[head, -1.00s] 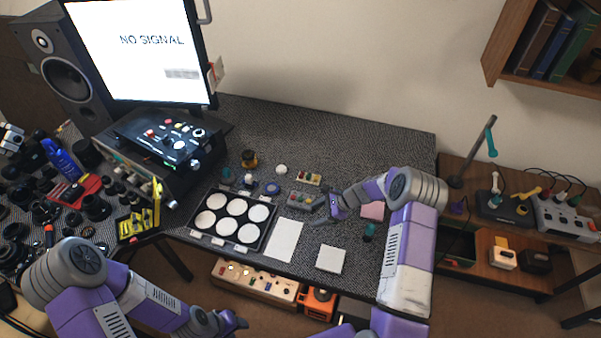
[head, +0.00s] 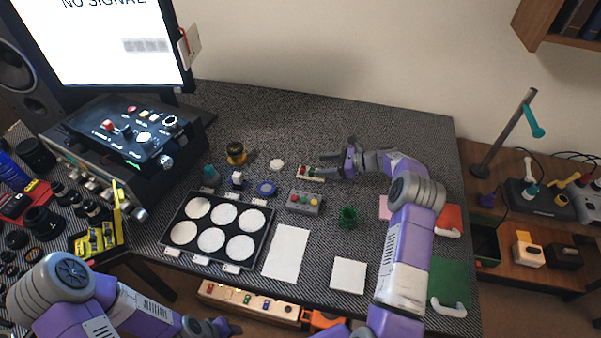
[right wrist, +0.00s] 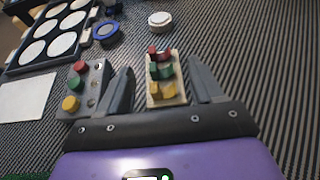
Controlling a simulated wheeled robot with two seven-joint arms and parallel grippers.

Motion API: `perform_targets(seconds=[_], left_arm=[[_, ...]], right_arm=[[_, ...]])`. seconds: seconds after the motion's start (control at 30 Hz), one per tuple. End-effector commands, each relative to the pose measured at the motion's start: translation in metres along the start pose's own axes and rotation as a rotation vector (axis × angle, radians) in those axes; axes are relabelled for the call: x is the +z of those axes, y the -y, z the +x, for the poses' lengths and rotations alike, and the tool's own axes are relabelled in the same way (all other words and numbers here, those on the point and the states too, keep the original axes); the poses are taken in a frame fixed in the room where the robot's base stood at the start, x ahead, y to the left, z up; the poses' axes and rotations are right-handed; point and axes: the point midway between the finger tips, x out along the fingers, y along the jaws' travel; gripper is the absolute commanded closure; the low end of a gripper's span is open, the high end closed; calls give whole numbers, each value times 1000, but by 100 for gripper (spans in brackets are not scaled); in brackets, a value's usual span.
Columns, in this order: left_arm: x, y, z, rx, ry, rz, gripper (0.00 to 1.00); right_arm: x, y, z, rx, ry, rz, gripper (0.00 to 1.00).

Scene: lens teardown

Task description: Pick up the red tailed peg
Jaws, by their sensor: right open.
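The red tailed peg (right wrist: 153,51) stands at the far end of a small cream rack (right wrist: 180,98) in the right wrist view, with a green peg (right wrist: 160,71) and a yellow peg (right wrist: 162,89) nearer. The cream rack also shows in the head view (head: 316,179), small and partly behind my fingers. My right gripper (head: 326,166) is open and empty. In the right wrist view, its fingers (right wrist: 160,82) spread to either side of the rack. My left gripper (head: 226,328) is low at the front edge, and its jaws are too unclear to read.
A grey block (head: 304,203) with red, green and yellow round pegs sits just left of my right fingers in the wrist view.

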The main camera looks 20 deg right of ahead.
Motion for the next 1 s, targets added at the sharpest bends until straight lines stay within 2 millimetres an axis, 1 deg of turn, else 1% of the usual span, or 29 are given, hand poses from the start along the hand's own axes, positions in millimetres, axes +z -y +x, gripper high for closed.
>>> perform_targets(seconds=[0.03,0.1,0.27,0.4,0.5,0.6,0.77,0.87,1.0], left_arm=[[0,1,2,0,0,0,57],[0,1,3,0,0,0,57],[0,3,8,0,0,0,57],[-1,6,16,0,0,0,57],[-1,7,19,0,0,0,57],[-1,7,19,0,0,0,57],[-1,7,18,0,0,0,57],[-1,7,18,0,0,0,57],[-1,7,18,0,0,0,57]], right_arm=[[-1,-1,7,3,0,-1,34],[0,-1,15,3,0,-1,34],[-2,-1,28,3,0,-1,34],[-6,-1,51,5,-1,-2,34],[-5,0,64,3,-2,-1,34],[-4,0,68,1,-2,0,34],[-3,0,68,1,-2,0,34],[-3,0,68,1,-2,0,48],[-3,0,68,1,-2,-1,69]])
